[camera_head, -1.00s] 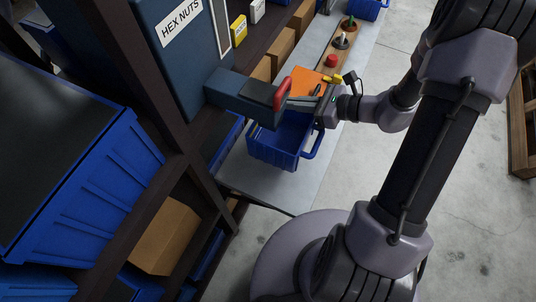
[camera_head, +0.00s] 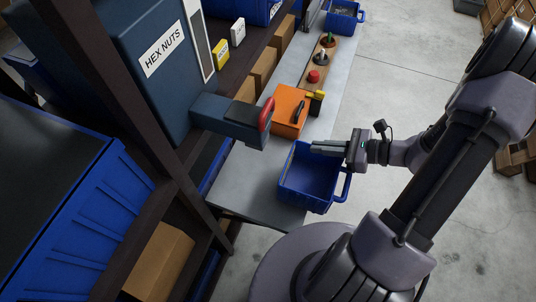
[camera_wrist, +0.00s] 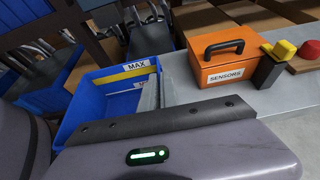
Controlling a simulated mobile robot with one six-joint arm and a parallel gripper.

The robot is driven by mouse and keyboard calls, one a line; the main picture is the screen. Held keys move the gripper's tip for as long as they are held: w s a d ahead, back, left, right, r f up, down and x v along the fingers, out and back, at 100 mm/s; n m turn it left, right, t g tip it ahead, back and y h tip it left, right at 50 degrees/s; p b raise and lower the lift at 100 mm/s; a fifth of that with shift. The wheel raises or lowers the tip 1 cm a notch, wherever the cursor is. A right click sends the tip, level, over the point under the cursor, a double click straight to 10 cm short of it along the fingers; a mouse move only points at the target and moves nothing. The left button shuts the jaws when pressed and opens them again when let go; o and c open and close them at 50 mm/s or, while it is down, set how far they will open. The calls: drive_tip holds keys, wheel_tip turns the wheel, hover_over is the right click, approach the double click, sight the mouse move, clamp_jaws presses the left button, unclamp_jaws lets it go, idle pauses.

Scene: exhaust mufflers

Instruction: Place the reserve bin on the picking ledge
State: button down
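The reserve bin (camera_head: 312,182) is a blue open bin with a handle loop on its right side, and its inside looks empty in the head view. It is in front of the dispenser, at the edge of the grey ledge (camera_head: 245,182) and partly past it; I cannot tell whether it touches the ledge. My gripper (camera_head: 328,147) reaches in from the right with its fingers along the bin's far rim and appears shut on it.
The HEX NUTS dispenser (camera_head: 160,75) has a spout with a red end (camera_head: 266,114) overhanging the ledge. An orange SENSORS box (camera_head: 289,108), a red button (camera_head: 314,76) and another blue bin (camera_head: 343,17) stand farther along. Shelving is at left; open floor is at right.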

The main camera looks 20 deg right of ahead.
drive_tip(key=b+x, duration=0.1)
drive_tip(key=x, duration=0.3)
drive_tip(key=r+b+x, duration=0.1)
drive_tip(key=b+x, duration=0.1)
drive_tip(key=x, duration=0.3)
drive_tip(key=b+x, duration=0.2)
drive_tip(key=x, duration=0.3)
drive_tip(key=shift+w+a+r, duration=0.15)
drive_tip(key=shift+w+a, duration=0.15)
drive_tip(key=shift+a, duration=0.15)
drive_tip(key=c, duration=1.6)
unclamp_jaws()
